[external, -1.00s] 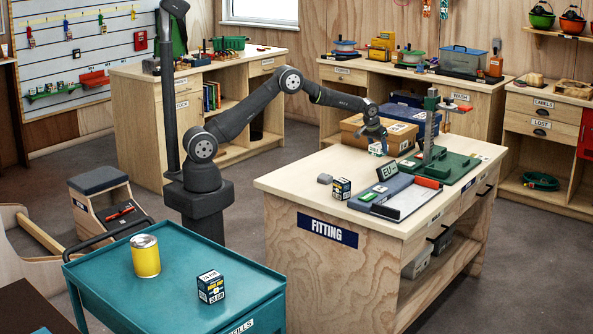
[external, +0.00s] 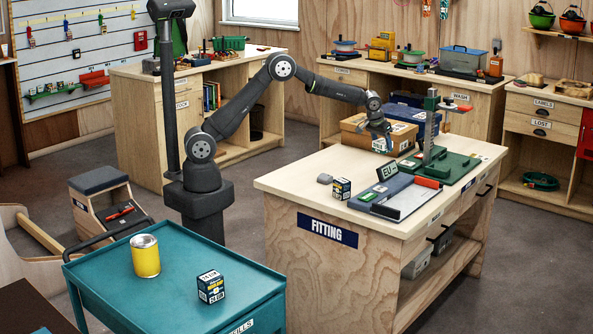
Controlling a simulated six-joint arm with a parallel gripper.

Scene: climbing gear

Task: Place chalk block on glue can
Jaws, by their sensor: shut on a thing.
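The yellow can (external: 146,258) with a silver lid, which I take for the glue can, stands upright on the teal cart at the lower left. Its lid is bare. My gripper (external: 380,143) is over the far left part of the fitting bench. It is shut on a small pale block (external: 379,146), which I take for the chalk block. The block is small and partly hidden by the fingers. It appears raised off the bench, in front of the cardboard box. My gripper is far from the can, up and to the right of it.
A navy labelled box (external: 211,287) stands on the teal cart (external: 180,270) right of the can. Another navy box (external: 341,188) and a grey block (external: 325,179) are on the fitting bench (external: 290,181). A green stand (external: 430,130) rises right of my gripper. Floor separates cart and bench.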

